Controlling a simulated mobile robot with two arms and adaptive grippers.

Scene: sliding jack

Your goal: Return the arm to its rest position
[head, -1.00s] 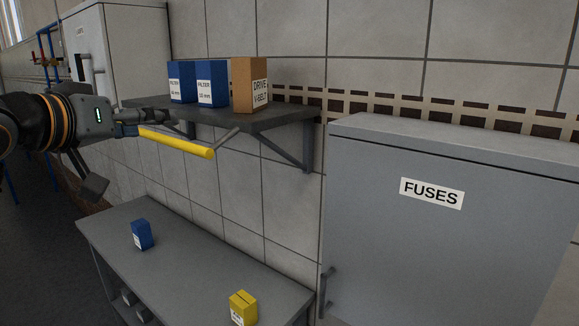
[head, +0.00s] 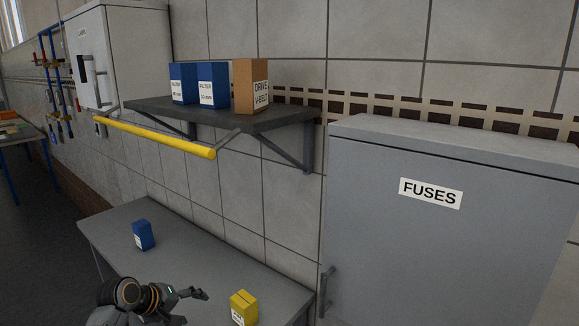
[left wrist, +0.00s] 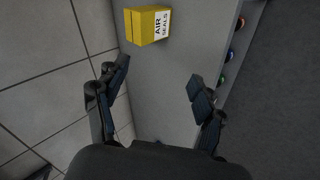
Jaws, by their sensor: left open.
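My left gripper (head: 192,306) is low in the head view, in front of the grey bench and left of the yellow box. In the left wrist view its two fingers (left wrist: 160,92) are spread apart with nothing between them. The yellow box (head: 243,308) stands on the bench; the left wrist view shows it beyond the fingers, labelled AIR SEALS (left wrist: 148,26). The fingers do not touch it. My right gripper is not in view.
A shelf (head: 270,117) with a yellow bar (head: 155,137) along its front holds two blue filter boxes (head: 197,85) and a brown drive belt box (head: 250,86). A blue box (head: 143,235) stands on the grey bench (head: 185,243). A grey FUSES cabinet (head: 440,240) stands right.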

